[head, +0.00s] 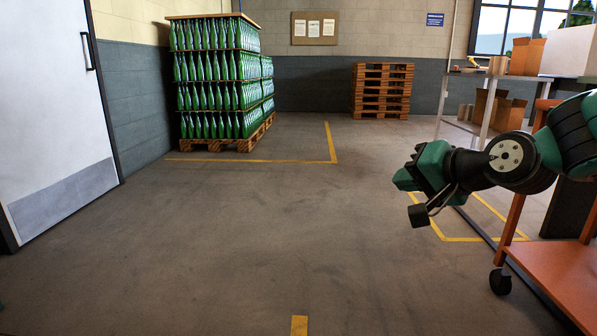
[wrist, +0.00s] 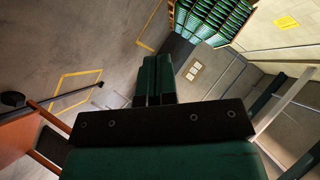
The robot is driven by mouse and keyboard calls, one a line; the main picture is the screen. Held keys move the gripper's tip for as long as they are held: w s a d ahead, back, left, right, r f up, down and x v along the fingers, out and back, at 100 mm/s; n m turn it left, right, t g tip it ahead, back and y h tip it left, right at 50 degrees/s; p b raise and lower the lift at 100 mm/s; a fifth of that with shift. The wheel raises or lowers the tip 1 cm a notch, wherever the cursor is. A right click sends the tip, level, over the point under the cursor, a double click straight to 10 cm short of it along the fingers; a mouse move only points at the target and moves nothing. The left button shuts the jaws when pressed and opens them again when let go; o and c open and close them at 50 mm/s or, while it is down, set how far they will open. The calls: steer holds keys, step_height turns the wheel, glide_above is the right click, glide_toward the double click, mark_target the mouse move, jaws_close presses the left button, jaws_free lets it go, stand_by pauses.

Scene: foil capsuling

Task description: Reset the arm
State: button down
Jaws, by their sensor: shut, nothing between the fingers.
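My gripper (head: 404,181) is at the right of the head view, held in the air at the end of my green and black arm. It points left over open floor. In the wrist view the two green fingers (wrist: 154,80) lie side by side, pressed together with nothing between them. The gripper touches nothing that I can see.
An orange cart (head: 560,270) on casters stands at the lower right, close to my arm. Behind it is a bench (head: 470,128) with cardboard boxes. A pallet of green bottles (head: 215,85) and stacked empty pallets (head: 382,90) stand at the back. The middle floor is clear.

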steer(key=s+a+r+n+g+h+p, duration=0.15)
steer(key=s+n+g, duration=0.25)
steer(key=s, duration=0.5)
steer(key=s+a+n+g+p, duration=0.2)
steer(key=s+n+g+p, duration=0.15)
steer(key=s, duration=0.55)
steer(key=s+a+r+n+g+h+p, duration=0.15)
steer(key=s+n+g, duration=0.3)
steer(key=s, duration=0.45)
step_height(320, 180, up, 36)
steer(key=p, duration=3.8)
steer(key=shift+r+t+y, duration=0.25)
steer(key=shift+t+y, duration=0.05)
steer(key=shift+y, duration=0.1)
steer(key=shift+s+a, duration=0.1)
steer(key=shift+s, duration=0.1)
